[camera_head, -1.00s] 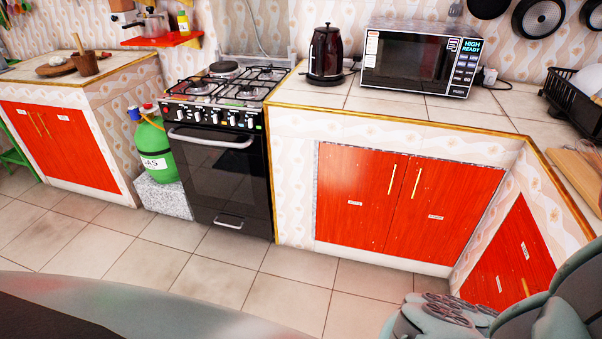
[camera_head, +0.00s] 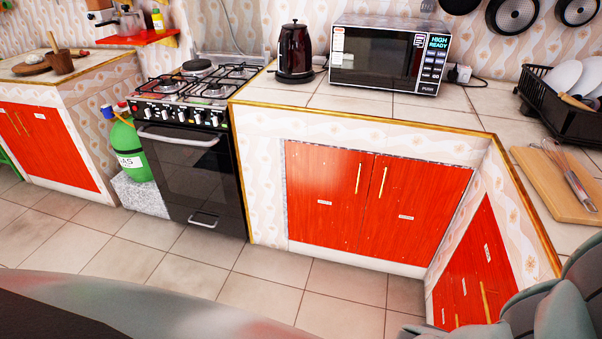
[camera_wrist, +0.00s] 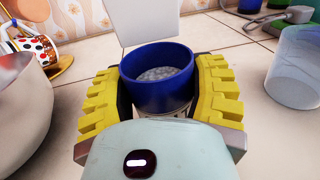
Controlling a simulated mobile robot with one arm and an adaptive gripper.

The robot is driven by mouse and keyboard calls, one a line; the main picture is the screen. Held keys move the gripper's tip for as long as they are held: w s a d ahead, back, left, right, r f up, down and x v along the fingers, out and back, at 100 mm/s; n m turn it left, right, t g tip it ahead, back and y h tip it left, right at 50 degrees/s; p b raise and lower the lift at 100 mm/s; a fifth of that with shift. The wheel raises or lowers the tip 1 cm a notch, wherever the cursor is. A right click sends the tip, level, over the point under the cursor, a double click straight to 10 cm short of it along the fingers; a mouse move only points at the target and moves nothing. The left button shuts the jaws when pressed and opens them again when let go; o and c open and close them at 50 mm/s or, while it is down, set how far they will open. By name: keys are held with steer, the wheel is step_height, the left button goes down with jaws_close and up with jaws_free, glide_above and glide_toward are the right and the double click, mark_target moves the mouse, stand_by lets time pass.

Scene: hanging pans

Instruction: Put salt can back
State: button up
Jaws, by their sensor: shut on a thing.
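In the wrist view, a can with a dark blue rim (camera_wrist: 158,95) and white grainy contents stands between the yellow pads of my gripper (camera_wrist: 160,80). It looks like the salt can. My gripper is shut on it, with one pad on each side, and the can looks upright. Its lower part is mostly hidden by my gripper's body. I cannot tell whether it touches the tiled surface. My gripper and the can are out of the head view; only my arm shows at its lower right.
In the wrist view, a pale bowl (camera_wrist: 22,105) is close on the left, a dotted mug (camera_wrist: 36,48) behind it, and a translucent container (camera_wrist: 294,68) on the right. The head view shows a microwave (camera_head: 388,58), kettle (camera_head: 294,52), stove (camera_head: 190,150), dish rack (camera_head: 560,105) and red shelf (camera_head: 138,39).

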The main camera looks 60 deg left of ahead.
steer(key=shift+r, duration=0.1)
steer(key=shift+s+d+f, duration=0.1)
steer(key=shift+s+f, duration=0.05)
steer(key=shift+f, duration=0.1)
steer(key=o, duration=1.3)
steer(key=shift+r, duration=0.1)
